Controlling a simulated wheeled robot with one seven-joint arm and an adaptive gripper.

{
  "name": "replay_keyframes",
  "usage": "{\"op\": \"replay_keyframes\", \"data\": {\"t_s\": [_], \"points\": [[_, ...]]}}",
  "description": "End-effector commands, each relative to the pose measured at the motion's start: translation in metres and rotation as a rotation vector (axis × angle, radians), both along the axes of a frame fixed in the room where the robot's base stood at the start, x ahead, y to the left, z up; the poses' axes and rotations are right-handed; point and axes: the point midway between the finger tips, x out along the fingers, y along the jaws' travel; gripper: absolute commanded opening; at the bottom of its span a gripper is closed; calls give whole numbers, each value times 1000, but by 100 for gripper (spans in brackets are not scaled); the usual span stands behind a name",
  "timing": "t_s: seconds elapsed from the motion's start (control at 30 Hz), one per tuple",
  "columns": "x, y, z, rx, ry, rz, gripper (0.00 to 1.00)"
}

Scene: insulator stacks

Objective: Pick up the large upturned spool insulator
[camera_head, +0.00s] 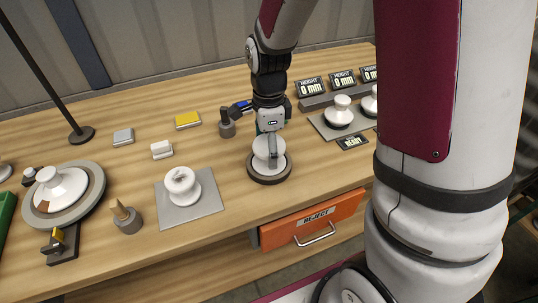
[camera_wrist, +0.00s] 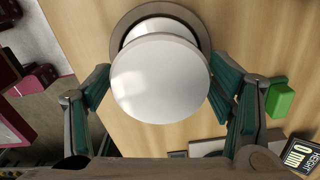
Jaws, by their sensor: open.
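A white spool insulator (camera_head: 266,161) with a wide flat top stands on a dark round base (camera_head: 270,179) near the middle of the bench. In the wrist view its white disc (camera_wrist: 160,80) fills the middle, with the round base rim (camera_wrist: 125,22) behind it. My gripper (camera_head: 269,147) is over and around this spool, pointing down. In the wrist view its fingers are apart on the left and right of the disc. The right finger is very close to the disc edge; I cannot tell whether it touches. The gripper partly hides the spool in the head view.
Another white insulator (camera_head: 182,181) stands on a grey mat (camera_head: 203,208) to the left. A dark post (camera_head: 227,128) stands close behind my gripper. Several white insulators (camera_head: 340,112) and height displays (camera_head: 343,79) are at the right. An orange reject drawer (camera_head: 318,219) is below the bench edge.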

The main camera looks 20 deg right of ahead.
Motion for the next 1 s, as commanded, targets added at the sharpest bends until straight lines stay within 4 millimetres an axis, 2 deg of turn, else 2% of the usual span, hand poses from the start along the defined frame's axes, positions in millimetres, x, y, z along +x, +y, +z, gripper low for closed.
{"op": "replay_keyframes", "data": {"t_s": [0.13,0.4,0.43,0.47,0.7,1.0], "points": [[0,0,-16,-1,1,0,75],[0,0,-20,-1,-2,1,75],[0,0,-20,-1,-2,1,73],[0,0,-20,-1,-2,1,66],[0,0,-20,-1,-2,0,12],[1,0,-17,-2,-5,0,11]]}}
